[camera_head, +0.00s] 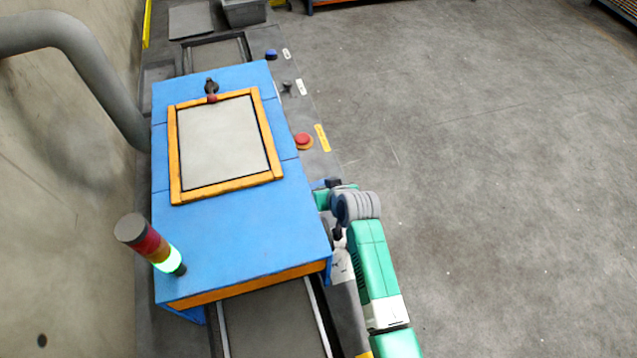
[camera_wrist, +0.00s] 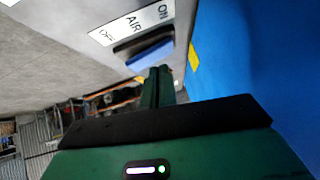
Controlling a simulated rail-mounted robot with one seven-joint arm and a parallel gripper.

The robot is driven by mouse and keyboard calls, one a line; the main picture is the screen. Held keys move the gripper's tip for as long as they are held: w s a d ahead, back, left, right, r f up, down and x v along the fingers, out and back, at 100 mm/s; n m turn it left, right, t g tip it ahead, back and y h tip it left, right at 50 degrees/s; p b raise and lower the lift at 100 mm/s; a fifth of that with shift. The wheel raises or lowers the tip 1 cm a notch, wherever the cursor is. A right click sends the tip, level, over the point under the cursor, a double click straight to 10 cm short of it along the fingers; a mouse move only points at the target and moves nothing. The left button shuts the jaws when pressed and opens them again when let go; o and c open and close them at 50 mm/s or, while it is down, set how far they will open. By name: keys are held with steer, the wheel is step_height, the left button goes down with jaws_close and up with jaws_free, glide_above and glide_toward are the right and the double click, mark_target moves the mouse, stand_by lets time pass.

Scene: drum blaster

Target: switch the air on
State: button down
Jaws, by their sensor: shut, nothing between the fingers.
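The air switch (camera_wrist: 150,55) is a blue rocker in a dark frame on a grey panel in the wrist view. A white label (camera_wrist: 131,24) beside it reads ON, AIR and OFF. My gripper (camera_wrist: 160,72) is shut and empty, its tips at the edge of the rocker nearest the ON end. I cannot tell whether they touch it. In the head view my gripper (camera_head: 322,197) is beside the right side of the blue cabinet (camera_head: 245,225); its fingertips and the switch are not clear there. The rocker's position is hard to read.
A red button (camera_head: 304,140), a dark knob (camera_head: 287,87) and a blue control (camera_head: 271,54) line the grey ledge. The cabinet has an orange-framed window (camera_head: 222,145). The signal tower (camera_head: 151,244) glows green. Open floor (camera_head: 480,170) lies to the right.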

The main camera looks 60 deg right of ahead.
steer(key=shift+s+a+r, duration=0.25)
steer(key=shift+s+r, duration=0.05)
steer(key=shift+r, duration=0.4)
steer(key=shift+s+a+r, duration=0.25)
steer(key=shift+s+r, duration=0.05)
steer(key=shift+r, duration=0.4)
